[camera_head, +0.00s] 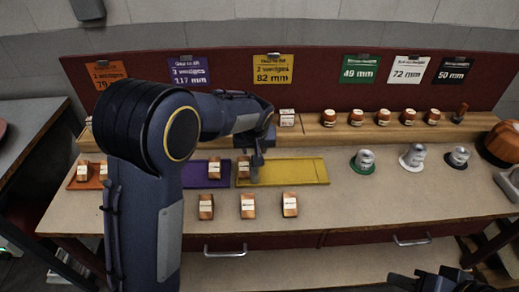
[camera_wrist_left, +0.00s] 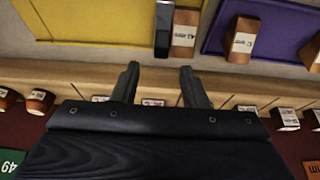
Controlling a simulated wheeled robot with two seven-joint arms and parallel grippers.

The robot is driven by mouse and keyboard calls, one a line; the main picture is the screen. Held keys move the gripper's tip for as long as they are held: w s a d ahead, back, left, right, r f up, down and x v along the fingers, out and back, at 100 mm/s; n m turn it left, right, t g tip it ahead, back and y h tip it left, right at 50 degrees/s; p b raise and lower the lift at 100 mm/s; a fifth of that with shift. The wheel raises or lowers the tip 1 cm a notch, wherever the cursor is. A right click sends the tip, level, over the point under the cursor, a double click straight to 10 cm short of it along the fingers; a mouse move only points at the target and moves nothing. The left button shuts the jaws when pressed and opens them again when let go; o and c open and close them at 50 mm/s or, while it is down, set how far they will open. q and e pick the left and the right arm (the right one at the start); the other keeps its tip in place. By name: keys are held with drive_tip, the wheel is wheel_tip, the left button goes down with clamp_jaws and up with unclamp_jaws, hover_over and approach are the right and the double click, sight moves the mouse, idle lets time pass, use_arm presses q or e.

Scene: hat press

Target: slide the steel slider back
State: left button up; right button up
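The steel slider (camera_wrist_left: 164,28) is a narrow dark grey bar at the edge of the yellow tray (camera_wrist_left: 85,20), right beside a labelled wooden wedge (camera_wrist_left: 184,33). In the head view the yellow tray (camera_head: 300,172) lies mid-table, and the slider (camera_head: 257,170) shows small near its left end, partly behind my gripper. My left gripper (camera_wrist_left: 160,84) is open and empty in the wrist view. Its two fingers are apart from the slider, over the strip by the wooden shelf; their height is unclear. My right gripper (camera_head: 440,281) shows only partly at the bottom right; its fingers are unclear.
A purple tray (camera_head: 195,176) and an orange tray (camera_head: 84,177) lie left of the yellow one. Several wooden wedges stand in and before them. Three weights (camera_head: 364,160) stand to the right. The wooden shelf (camera_head: 345,133) holds several labelled blocks, with the red sign board (camera_head: 330,70) behind.

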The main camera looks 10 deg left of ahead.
use_arm(q)
drive_tip(key=x, duration=0.6)
drive_tip(key=shift+a+f, duration=0.1)
drive_tip(key=shift+f, duration=0.3)
clamp_jaws()
